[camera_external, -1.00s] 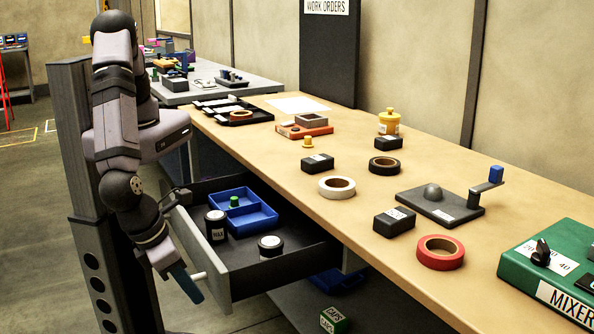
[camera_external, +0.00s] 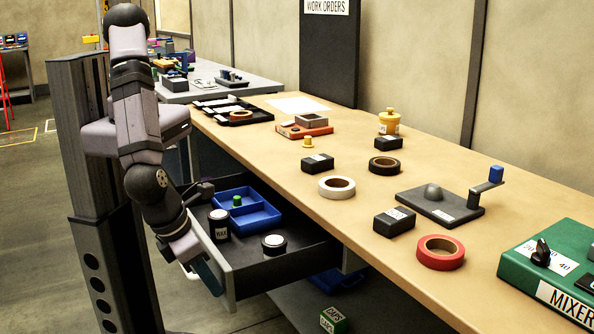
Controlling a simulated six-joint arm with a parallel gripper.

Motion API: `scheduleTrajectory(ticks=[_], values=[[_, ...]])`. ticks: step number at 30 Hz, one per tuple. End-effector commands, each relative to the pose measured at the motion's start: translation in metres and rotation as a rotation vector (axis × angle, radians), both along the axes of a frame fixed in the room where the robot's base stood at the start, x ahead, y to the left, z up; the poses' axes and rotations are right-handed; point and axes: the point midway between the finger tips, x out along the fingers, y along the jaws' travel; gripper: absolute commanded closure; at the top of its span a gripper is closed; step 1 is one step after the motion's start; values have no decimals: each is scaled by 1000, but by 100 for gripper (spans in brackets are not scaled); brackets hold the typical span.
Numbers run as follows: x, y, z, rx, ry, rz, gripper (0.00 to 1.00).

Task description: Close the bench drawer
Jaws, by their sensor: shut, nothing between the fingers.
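The bench drawer (camera_external: 285,278) is pulled out from under the wooden bench (camera_external: 300,165). Its dark tray holds a blue divided bin (camera_external: 262,219) with a green piece (camera_external: 237,201) and two black jars with white lids (camera_external: 218,224) (camera_external: 274,244). My gripper (camera_external: 211,278) is shut and empty, pointing down at the outer side of the drawer's grey front panel (camera_external: 228,276). My wrist covers part of the panel and the handle (camera_external: 190,272). I cannot tell whether the fingers touch the panel.
On the bench top stand tape rolls (camera_external: 440,252), black blocks (camera_external: 394,221), a crank fixture (camera_external: 440,205) and a green mixer box (camera_external: 555,270). Below the drawer are a blue bin (camera_external: 338,281) and a green box (camera_external: 333,319). Open floor lies left of my stand.

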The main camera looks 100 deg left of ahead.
Motion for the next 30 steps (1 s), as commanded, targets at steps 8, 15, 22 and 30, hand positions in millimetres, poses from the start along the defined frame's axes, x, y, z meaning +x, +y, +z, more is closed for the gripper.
scheduleTrajectory(ticks=[8,15,22,30], values=[[38,39,1,1,-2,9,100],[83,85,1,3,-1,8,100],[123,124,1,1,-2,6,100],[151,152,0,1,0,3,100]])
